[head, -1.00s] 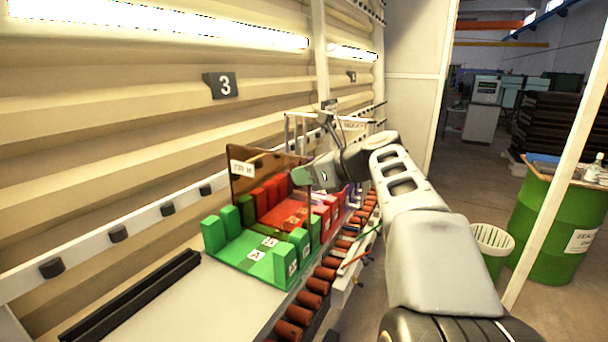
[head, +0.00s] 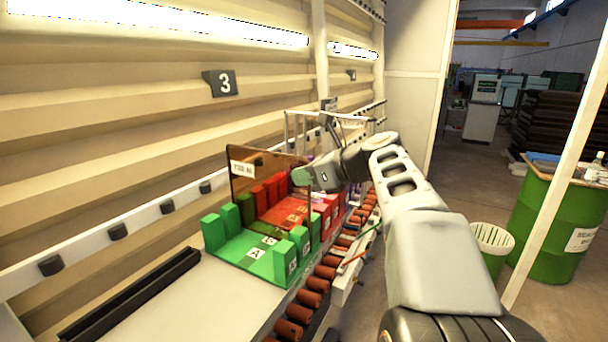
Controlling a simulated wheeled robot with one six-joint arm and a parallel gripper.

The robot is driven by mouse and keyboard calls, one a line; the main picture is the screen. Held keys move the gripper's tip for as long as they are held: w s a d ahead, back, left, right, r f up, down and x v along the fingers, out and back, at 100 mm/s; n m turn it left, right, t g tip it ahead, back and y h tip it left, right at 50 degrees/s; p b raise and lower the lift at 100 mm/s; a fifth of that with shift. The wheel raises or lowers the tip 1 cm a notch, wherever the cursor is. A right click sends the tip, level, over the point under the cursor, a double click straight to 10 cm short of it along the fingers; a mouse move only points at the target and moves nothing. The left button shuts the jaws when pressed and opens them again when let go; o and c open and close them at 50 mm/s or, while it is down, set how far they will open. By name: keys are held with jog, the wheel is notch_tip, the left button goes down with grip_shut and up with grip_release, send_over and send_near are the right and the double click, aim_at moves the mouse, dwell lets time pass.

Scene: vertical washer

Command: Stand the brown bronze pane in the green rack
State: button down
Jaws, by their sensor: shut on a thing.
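The brown bronze pane (head: 243,187) is see-through and upright, with a white label near its upper left corner. It stands over the green rack (head: 232,250), between the rack's rows of green posts. I cannot tell whether its lower edge touches the rack floor. My gripper (head: 303,177) is shut on the pane at its upper right edge. The fingertips look green and partly overlap the pane.
A red rack (head: 291,213) stands right behind the green one and shows through the pane. Rollers (head: 313,285) run along the right side. A dark rail (head: 135,295) lies at the left front. Bare light bench (head: 190,305) lies in front of the green rack.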

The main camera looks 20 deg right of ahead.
jog(key=shift+f, duration=0.3)
dwell(0.5)
jog(key=c, duration=1.2)
grip_release()
jog(key=b+v, duration=0.1)
jog(key=v, duration=1.2)
jog(key=shift+s+d, duration=0.25)
jog(key=shift+s, duration=0.05)
